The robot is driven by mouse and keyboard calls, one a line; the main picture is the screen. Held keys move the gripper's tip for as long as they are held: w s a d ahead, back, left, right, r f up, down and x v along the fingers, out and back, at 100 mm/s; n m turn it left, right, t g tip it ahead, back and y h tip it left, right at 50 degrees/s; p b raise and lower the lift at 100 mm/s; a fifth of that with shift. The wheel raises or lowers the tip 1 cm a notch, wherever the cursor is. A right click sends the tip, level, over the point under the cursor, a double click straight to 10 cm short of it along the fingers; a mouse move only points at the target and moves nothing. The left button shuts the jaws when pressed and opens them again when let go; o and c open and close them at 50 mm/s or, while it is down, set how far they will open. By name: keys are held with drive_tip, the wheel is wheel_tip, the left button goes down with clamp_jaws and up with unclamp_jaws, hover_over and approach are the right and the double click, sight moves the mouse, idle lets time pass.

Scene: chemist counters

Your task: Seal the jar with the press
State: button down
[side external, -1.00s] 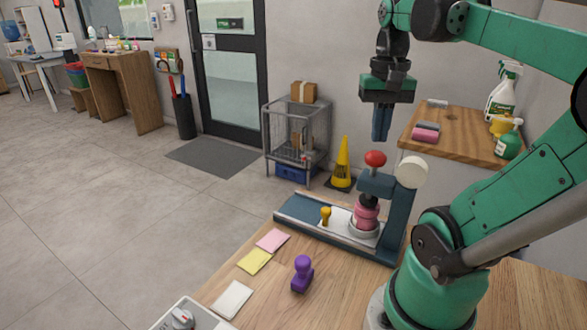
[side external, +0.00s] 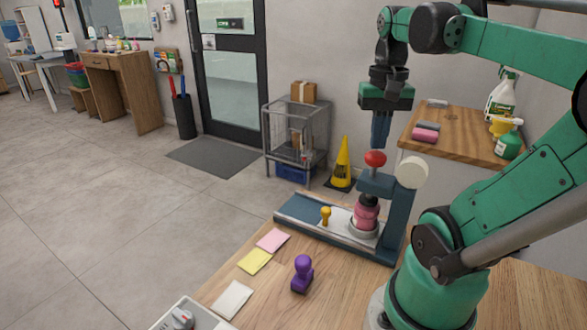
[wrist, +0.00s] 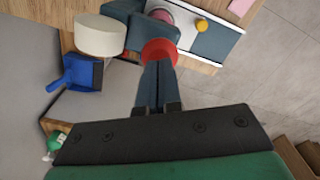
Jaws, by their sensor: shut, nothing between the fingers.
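The press (side external: 397,225) is a dark blue frame on the wooden counter, with a red knob (side external: 375,158) on top and a cream round wheel (side external: 412,173) at its side. A pink jar (side external: 366,214) stands under the press head on a round pale seat. A yellow-handled peg (side external: 325,214) stands on the pale sliding plate (side external: 342,224). My gripper (side external: 380,146) is shut and empty, pointing down just above the red knob. In the wrist view the fingertips (wrist: 158,64) overlap the red knob (wrist: 160,50); I cannot tell whether they touch it.
A purple stamp (side external: 302,273) and pink, yellow and white notes (side external: 255,261) lie on the counter in front of the press. A side counter (side external: 460,130) behind holds bottles and sponges. In the wrist view a blue dustpan (wrist: 80,75) lies at the left.

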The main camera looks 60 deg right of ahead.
drive_tip(key=shift+f, duration=0.9)
drive_tip(key=shift+r, duration=0.1)
idle(0.4)
drive_tip(key=shift+r, duration=3.45)
drive_tip(key=w+a+f+n+t, duration=0.3)
drive_tip(key=w+a+f+n, duration=0.3)
drive_tip(key=a, duration=0.2)
drive_tip(key=w+a+f+n+t, duration=0.4)
drive_tip(key=w+a+f+n, duration=0.1)
drive_tip(key=a, duration=0.3)
drive_tip(key=shift+w+f+n, duration=0.4)
drive_tip(key=shift+w+n, duration=0.1)
drive_tip(key=shift+w, duration=0.1)
